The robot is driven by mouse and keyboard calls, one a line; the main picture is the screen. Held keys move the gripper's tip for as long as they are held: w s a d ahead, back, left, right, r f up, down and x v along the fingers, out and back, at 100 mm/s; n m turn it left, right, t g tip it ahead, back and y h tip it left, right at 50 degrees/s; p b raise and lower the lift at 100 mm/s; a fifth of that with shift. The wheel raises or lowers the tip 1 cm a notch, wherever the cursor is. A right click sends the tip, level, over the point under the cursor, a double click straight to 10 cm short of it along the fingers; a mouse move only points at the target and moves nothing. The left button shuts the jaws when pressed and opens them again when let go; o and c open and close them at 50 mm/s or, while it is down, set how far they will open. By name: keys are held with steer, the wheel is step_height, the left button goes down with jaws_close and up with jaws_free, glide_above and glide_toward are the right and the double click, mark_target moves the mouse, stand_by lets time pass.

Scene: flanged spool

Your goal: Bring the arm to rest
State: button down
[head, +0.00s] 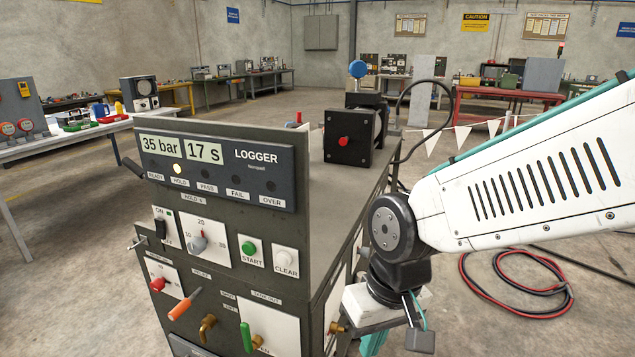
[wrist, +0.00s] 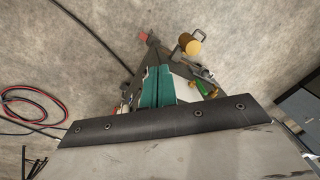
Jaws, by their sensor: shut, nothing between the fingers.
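My gripper shows in the wrist view as two teal fingers (wrist: 157,84) lying side by side, shut with nothing between them. In the head view my arm comes in from the right and bends down beside the right side of the test bench (head: 322,165). Only a bit of teal finger (head: 373,344) shows there at the bottom edge; the fingertips are out of frame. The gripper looks apart from the bench controls, though the gap is hard to judge.
The logger panel (head: 222,172) reads 35 bar and 17 s, its HOLD lamp lit. Below are a green-handled valve (head: 246,337) and an orange handle (head: 180,308). A black block with a red knob (head: 343,141) stands on top. Red and black hoses (head: 515,318) lie on the floor right.

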steer(key=s+d+r+m, duration=0.1)
steer(key=s+d+r, duration=0.1)
steer(key=d, duration=0.4)
steer(key=s+d+r+m+t+h, duration=0.1)
steer(key=s+d+r, duration=0.2)
steer(key=d, duration=0.3)
steer(key=s+d+r+m, duration=0.2)
steer(key=s+d+r, duration=0.1)
steer(key=d, duration=0.3)
steer(key=shift+s+d+r+h, duration=0.2)
steer(key=shift+d+r+h, duration=0.15)
steer(key=shift+r, duration=0.4)
